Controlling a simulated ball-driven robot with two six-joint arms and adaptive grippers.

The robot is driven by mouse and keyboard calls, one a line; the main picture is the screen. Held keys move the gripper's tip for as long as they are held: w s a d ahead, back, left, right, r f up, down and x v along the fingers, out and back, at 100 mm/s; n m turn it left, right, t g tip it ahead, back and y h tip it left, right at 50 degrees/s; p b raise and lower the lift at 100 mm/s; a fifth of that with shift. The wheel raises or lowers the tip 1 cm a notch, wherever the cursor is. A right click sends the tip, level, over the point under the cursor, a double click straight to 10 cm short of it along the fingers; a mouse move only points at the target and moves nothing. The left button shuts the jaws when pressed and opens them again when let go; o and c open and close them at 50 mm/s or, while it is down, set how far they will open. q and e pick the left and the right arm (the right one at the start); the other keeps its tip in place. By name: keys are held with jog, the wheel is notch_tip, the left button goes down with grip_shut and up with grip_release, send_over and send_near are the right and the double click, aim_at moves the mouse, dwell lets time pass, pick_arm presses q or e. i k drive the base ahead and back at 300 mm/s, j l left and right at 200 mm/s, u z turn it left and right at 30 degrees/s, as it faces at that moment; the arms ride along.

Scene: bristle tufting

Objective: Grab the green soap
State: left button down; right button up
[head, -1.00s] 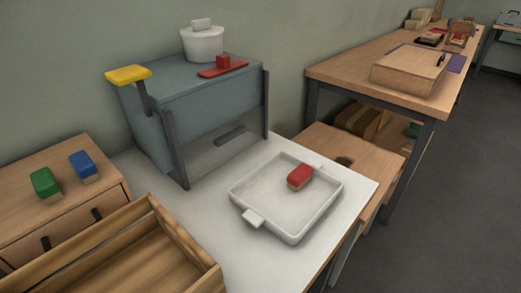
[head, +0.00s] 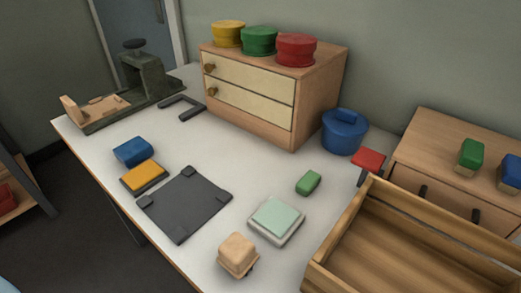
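A small green bar (head: 308,183), which looks like the soap, lies on the white table between the wooden crate and a dark mat. Close in front of it, a pale mint-green square block (head: 277,217) sits on a white dish (head: 273,239). A green-topped block (head: 470,154) with a tan base stands on the low cabinet at the right. Neither of my grippers is in view.
A wooden crate (head: 325,262) is at the lower right. A blue lidded pot (head: 344,134) and a red-topped piece (head: 368,160) stand behind the green bar. A tan block (head: 238,256) and dark mat (head: 185,205) lie nearer. A drawer cabinet (head: 320,105) stands behind.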

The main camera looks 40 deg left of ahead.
aim_at(312, 179)
jog(key=u, duration=0.75)
jog(key=k+u, duration=0.45)
jog(key=k+j+u, duration=0.25)
jog(key=u, duration=0.2)
jog(key=k, duration=0.1)
